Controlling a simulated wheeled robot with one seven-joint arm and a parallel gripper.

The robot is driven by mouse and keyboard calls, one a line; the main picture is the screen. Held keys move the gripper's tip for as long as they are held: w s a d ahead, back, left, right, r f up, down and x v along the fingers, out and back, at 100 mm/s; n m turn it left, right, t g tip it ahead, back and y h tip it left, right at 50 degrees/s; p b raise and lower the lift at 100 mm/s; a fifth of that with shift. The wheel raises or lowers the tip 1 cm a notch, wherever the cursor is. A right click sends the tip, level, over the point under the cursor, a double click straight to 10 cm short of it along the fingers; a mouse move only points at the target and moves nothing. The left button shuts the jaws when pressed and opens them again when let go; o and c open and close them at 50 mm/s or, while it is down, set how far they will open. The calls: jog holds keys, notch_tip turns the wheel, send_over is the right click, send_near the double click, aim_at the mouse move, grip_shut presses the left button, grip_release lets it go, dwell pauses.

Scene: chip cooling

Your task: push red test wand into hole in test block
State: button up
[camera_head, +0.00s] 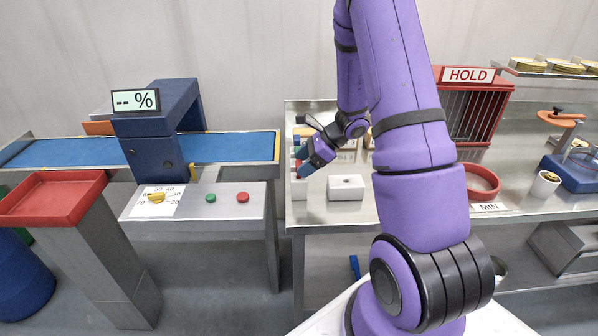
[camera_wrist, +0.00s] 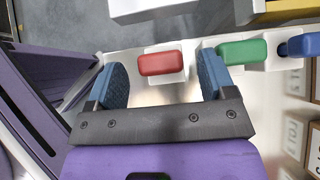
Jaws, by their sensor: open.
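The red test wand (camera_wrist: 160,65) shows in the wrist view as a red rounded handle on a small white holder. My gripper (camera_wrist: 161,70) is open, with one blue finger pad on each side of the red handle and gaps between. I cannot tell how deep the handle lies between the pads. In the head view my gripper (camera_head: 304,170) is low over the left end of the steel bench. The white test block (camera_head: 346,187), with a dark hole in its top, stands on the bench just right of my gripper.
Green (camera_wrist: 242,51) and blue (camera_wrist: 300,45) handles stand in a row to the right of the red one. A red HOLD cage (camera_head: 474,105) and a red round tray (camera_head: 482,183) are farther right on the bench. My arm hides the bench's middle.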

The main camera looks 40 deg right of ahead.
jog(key=shift+x, duration=1.9)
jog(key=shift+w+r, duration=0.1)
jog(key=c, duration=1)
jog(key=shift+r, duration=0.15)
notch_tip(320, 180, up, 10)
jog(key=shift+d+f, duration=0.15)
jog(key=shift+f, duration=0.05)
jog(key=shift+s+d+r, duration=0.25)
jog(key=shift+s+d, duration=1.1)
jog(key=shift+d, duration=0.6)
jog(key=shift+s+d+r, duration=0.3)
jog(key=shift+s+d, duration=1.05)
jog(key=shift+d, duration=0.55)
jog(key=shift+s+d+r, duration=0.25)
jog(key=shift+s+d, duration=1.1)
jog(key=shift+d, duration=0.6)
